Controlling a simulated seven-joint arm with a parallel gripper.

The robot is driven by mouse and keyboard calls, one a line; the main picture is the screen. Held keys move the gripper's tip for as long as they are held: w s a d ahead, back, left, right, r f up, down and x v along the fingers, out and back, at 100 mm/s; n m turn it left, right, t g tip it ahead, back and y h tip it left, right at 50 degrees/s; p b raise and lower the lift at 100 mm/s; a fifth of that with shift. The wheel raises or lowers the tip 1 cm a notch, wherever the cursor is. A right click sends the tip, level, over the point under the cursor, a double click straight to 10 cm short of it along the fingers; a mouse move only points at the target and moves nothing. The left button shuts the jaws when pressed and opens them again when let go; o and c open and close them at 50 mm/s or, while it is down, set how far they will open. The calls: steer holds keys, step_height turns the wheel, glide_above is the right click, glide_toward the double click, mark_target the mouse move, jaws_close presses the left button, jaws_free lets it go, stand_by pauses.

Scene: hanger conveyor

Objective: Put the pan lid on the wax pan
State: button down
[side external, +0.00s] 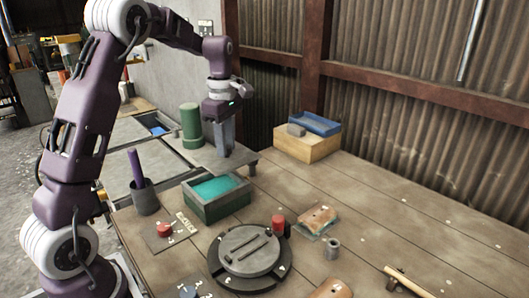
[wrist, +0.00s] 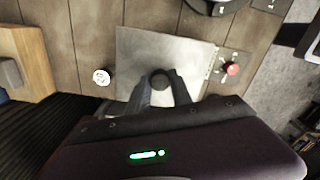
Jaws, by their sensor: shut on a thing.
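The pan lid (wrist: 137,55) is a flat grey square plate with a dark round knob (wrist: 160,78). My gripper (wrist: 161,86) is shut on this knob in the wrist view. In the side view my gripper (side external: 225,152) points down, with the grey lid (side external: 240,160) at its fingertips, raised behind and above the pan in the picture. The wax pan (side external: 220,209) is a dark green box with teal wax inside, open at the top, on the wooden table. The pan does not show in the wrist view, where the lid hides part of the table.
A red button (side external: 163,230) and a cup holding a purple rod (side external: 146,198) stand left of the pan. A round dark fixture (side external: 248,252) is in front. A green cylinder (side external: 191,126) stands behind. A wooden box (side external: 307,147) bears a blue tray (side external: 315,122).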

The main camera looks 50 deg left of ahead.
mark_target(213, 159)
steer(key=s, duration=0.1)
steer(key=s+a, duration=0.1)
steer(key=s, duration=0.1)
steer(key=shift+s+a+r, duration=0.15)
steer(key=shift+s+r, duration=0.05)
steer(key=shift+s, duration=0.05)
steer(key=shift+s+f, duration=0.1)
steer(key=shift+f, duration=2.75)
steer(key=shift+f, duration=0.85)
steer(key=c, duration=1.4)
jaws_free()
steer(key=o, duration=0.6)
